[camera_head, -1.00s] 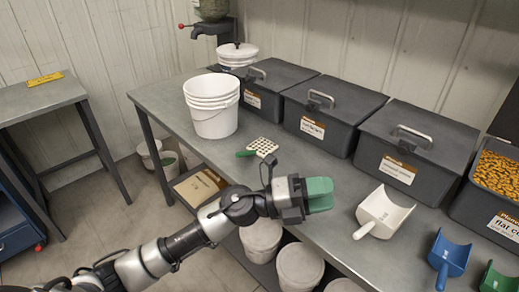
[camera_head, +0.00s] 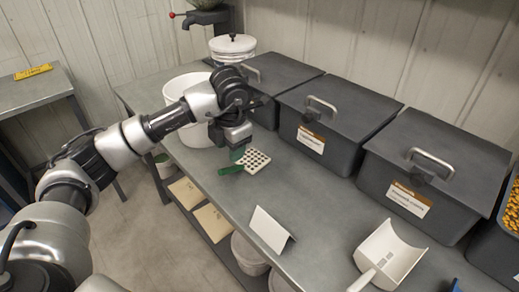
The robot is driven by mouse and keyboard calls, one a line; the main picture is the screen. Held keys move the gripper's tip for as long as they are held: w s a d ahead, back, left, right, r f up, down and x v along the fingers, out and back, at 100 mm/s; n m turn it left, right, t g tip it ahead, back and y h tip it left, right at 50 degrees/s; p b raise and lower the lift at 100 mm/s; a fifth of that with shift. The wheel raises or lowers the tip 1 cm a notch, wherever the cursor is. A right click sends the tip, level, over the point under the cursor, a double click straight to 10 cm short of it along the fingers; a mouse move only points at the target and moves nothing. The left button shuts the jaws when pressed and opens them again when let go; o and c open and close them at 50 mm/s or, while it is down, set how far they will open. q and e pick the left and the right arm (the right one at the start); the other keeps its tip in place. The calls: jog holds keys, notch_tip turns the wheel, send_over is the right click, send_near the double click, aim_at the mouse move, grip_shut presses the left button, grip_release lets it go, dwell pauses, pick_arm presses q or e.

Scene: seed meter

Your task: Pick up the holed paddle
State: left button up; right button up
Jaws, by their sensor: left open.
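The holed paddle (camera_head: 255,161) lies flat on the grey workbench (camera_head: 205,168). It has a white plate with rows of dark holes and a green handle pointing left. My left gripper (camera_head: 238,153) is just above the paddle, near where the handle meets the plate, with its fingers pointing down. It is open, and its green fingertips are partly hidden behind its own body. Whether it touches the paddle cannot be told. My right gripper is out of view.
A white bucket (camera_head: 178,88) stands behind my left arm. Lidded grey bins (camera_head: 318,121) line the bench's back. A folded white card (camera_head: 268,229) and a white scoop (camera_head: 393,252) are nearer the front. The bench right of the paddle is clear.

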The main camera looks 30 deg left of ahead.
aim_at(226, 169)
pick_arm(q)
jog(key=f, duration=0.1)
jog(key=a+f, duration=0.1)
jog(key=f, duration=0.2)
jog(key=shift+s+a, duration=0.15)
jog(key=shift+a, duration=0.15)
jog(key=shift+f, duration=0.3)
jog(key=f, duration=0.1)
jog(key=f+p, duration=0.1)
jog(key=f, duration=0.2)
jog(key=shift+w+a+f, duration=0.15)
jog(key=shift+w+a, duration=0.1)
jog(key=shift+w, duration=0.05)
jog(key=shift+f+p, duration=0.3)
jog(key=shift+a+f, duration=0.1)
jog(key=shift+f, duration=0.05)
jog(key=c, duration=0.5)
grip_shut()
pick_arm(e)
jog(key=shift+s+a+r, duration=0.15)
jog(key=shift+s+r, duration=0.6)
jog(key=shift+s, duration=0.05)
